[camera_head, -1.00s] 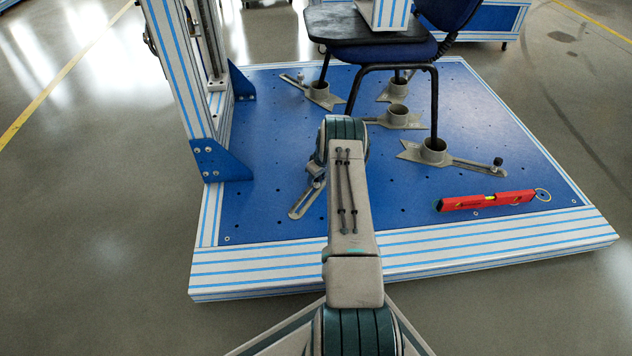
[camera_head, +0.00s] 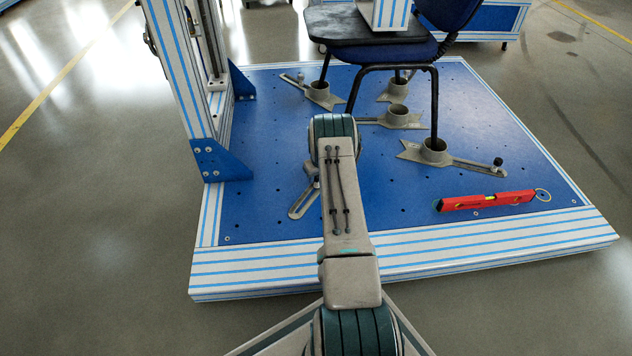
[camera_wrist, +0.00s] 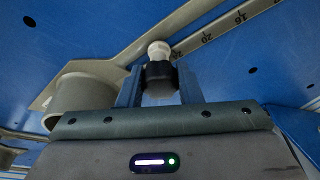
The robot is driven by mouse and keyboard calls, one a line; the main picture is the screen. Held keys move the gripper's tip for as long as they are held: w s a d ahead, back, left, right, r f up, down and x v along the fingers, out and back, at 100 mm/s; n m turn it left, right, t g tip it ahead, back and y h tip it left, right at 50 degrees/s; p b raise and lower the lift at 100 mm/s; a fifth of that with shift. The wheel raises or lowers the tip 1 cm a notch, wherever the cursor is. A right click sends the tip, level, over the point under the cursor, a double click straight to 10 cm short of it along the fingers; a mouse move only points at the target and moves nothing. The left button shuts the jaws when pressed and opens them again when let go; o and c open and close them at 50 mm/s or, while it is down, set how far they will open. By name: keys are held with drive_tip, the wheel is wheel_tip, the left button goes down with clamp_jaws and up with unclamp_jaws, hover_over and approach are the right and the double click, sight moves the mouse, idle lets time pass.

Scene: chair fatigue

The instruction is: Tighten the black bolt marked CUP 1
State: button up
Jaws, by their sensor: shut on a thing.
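In the wrist view, my gripper (camera_wrist: 159,82) has its two fingers on either side of a black bolt (camera_wrist: 160,71) and is shut on it. A pale round end shows on the bolt, beside a grey slotted bar (camera_wrist: 222,29) with numbers on it. A grey cup (camera_wrist: 80,94) stands left of the fingers. No CUP 1 mark is readable. In the head view my arm hides the gripper and the bolt; part of a slotted bar (camera_head: 302,204) shows left of the arm.
A chair (camera_head: 436,95) stands with its legs at several grey cups on the blue perforated plate (camera_head: 400,240). A red level (camera_head: 487,201) lies at the plate's right front. A striped post (camera_head: 178,70) with a blue bracket rises on the left.

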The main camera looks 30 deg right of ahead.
idle(0.3)
drive_tip(key=shift+m+h, duration=0.5)
drive_tip(key=shift+m, duration=1.6)
drive_tip(key=o, duration=1)
drive_tip(key=n+y, duration=0.1)
drive_tip(key=n, duration=0.3)
